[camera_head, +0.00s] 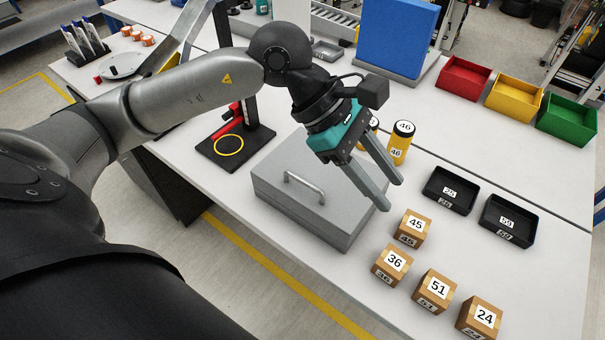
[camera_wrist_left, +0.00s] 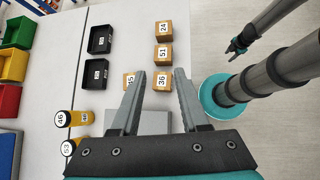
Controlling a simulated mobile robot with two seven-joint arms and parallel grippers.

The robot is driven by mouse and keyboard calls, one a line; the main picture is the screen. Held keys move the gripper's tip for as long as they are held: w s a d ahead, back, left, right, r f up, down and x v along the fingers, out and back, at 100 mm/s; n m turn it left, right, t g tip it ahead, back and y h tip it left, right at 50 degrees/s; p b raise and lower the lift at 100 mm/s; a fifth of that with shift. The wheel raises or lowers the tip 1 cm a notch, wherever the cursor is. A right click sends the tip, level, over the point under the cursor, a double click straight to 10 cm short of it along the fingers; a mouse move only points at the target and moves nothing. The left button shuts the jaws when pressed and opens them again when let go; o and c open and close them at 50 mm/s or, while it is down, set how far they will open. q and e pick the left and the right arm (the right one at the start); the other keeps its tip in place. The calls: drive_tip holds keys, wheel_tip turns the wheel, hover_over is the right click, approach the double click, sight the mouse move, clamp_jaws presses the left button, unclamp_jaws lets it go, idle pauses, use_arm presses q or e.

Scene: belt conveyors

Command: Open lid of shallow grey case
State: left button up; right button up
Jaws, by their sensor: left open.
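The shallow grey case (camera_head: 270,192) sits on the white table in the head view, its lid closed and flat. A light grey bar handle (camera_head: 305,187) is on the lid's top, towards the left. My left gripper (camera_head: 394,196) is open and empty, above and beyond the case's right part, apart from the handle. In the left wrist view, the open fingers (camera_wrist_left: 159,75) point towards the boxes, and part of the grey case (camera_wrist_left: 152,122) shows between them; the handle is hidden there. My right gripper (camera_wrist_left: 236,47) is small in the left wrist view, its jaws unclear.
Several numbered cardboard boxes (camera_head: 392,265) stand right of the case. Black trays (camera_head: 450,189) and yellow canisters (camera_head: 400,143) stand behind it. A black stand (camera_head: 236,146) with a yellow ring is at left. Red, yellow and green bins (camera_head: 515,97) line the back right.

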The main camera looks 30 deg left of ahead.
use_arm(q)
drive_tip(key=w+a+f+y, duration=0.2)
drive_tip(key=a+y, duration=0.3)
drive_tip(key=a, duration=0.5)
drive_tip(key=y, duration=0.3)
approach(304, 181)
drive_tip(key=shift+m+t, duration=0.3)
drive_tip(key=shift+t, duration=0.1)
drive_tip(key=f, duration=0.2)
drive_tip(key=f+p, duration=0.1)
drive_tip(key=f, duration=0.4)
drive_tip(key=shift+w+d+f, duration=0.25)
drive_tip(key=shift+w+f, duration=0.1)
drive_tip(key=shift+f, duration=0.05)
drive_tip(key=shift+c, duration=0.4)
clamp_jaws()
